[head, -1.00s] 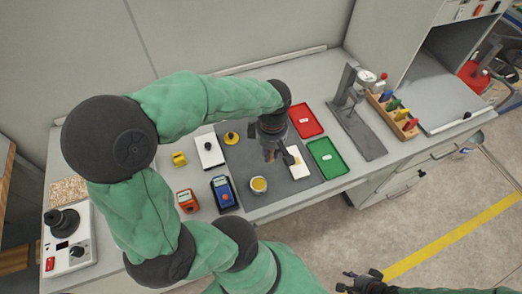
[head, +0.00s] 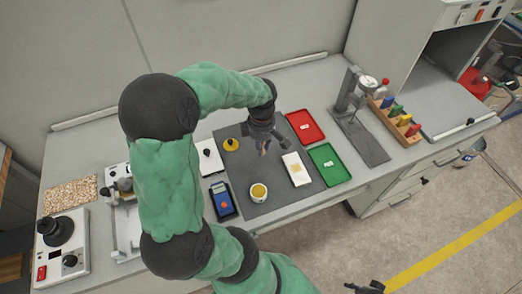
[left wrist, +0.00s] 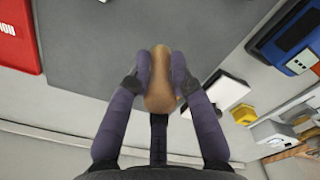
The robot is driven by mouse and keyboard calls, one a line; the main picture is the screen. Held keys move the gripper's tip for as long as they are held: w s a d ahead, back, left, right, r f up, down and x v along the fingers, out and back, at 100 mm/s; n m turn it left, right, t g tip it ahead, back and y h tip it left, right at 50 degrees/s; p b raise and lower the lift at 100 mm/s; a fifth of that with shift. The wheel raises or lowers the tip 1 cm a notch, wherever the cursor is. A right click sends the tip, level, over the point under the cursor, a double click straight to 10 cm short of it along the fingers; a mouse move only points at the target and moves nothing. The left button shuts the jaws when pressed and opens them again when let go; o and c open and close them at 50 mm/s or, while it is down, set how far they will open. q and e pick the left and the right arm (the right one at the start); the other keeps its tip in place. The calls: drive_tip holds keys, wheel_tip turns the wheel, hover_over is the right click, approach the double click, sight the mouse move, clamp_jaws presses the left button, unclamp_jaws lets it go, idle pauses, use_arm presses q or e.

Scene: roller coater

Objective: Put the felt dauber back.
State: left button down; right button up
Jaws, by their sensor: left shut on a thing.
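The felt dauber (left wrist: 160,78) is a tan, wood-coloured piece between the fingers of my left gripper (left wrist: 159,85) in the left wrist view. My left gripper (head: 264,142) is shut on it and holds it over the grey mat (head: 282,201) in the head view. Only a small tan part of the dauber (head: 264,151) shows there, hanging below the fingers. Its felt end cannot be made out. My right gripper (head: 368,287) is at the bottom edge, partly cut off, and its jaws are unclear.
On the mat are a cup of yellow liquid (head: 258,192), a white tile with a yellow patch (head: 296,169) and a yellow round piece (head: 231,144). Red (head: 305,126) and green (head: 328,164) trays lie right. A blue meter (head: 222,201) stands left; a stand (head: 350,95) is farther right.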

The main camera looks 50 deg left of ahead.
use_arm(q)
drive_tip(key=f, duration=0.1)
drive_tip(key=w+a+f, duration=0.1)
drive_tip(key=a+f, duration=0.1)
drive_tip(key=shift+w+a+f, duration=0.15)
drive_tip(key=shift+w, duration=0.15)
drive_tip(key=shift+w+a+f+b, duration=0.15)
drive_tip(key=shift+f+b, duration=0.45)
drive_tip(key=shift+f, duration=1.1)
drive_tip(key=shift+f, duration=0.1)
drive_tip(key=shift+f, duration=0.1)
drive_tip(key=c, duration=1.1)
unclamp_jaws()
drive_tip(key=shift+r, duration=0.2)
drive_tip(key=shift+r, duration=0.3)
wheel_tip(320, 180, up, 11)
drive_tip(key=p, duration=0.2)
drive_tip(key=shift+r, duration=0.2)
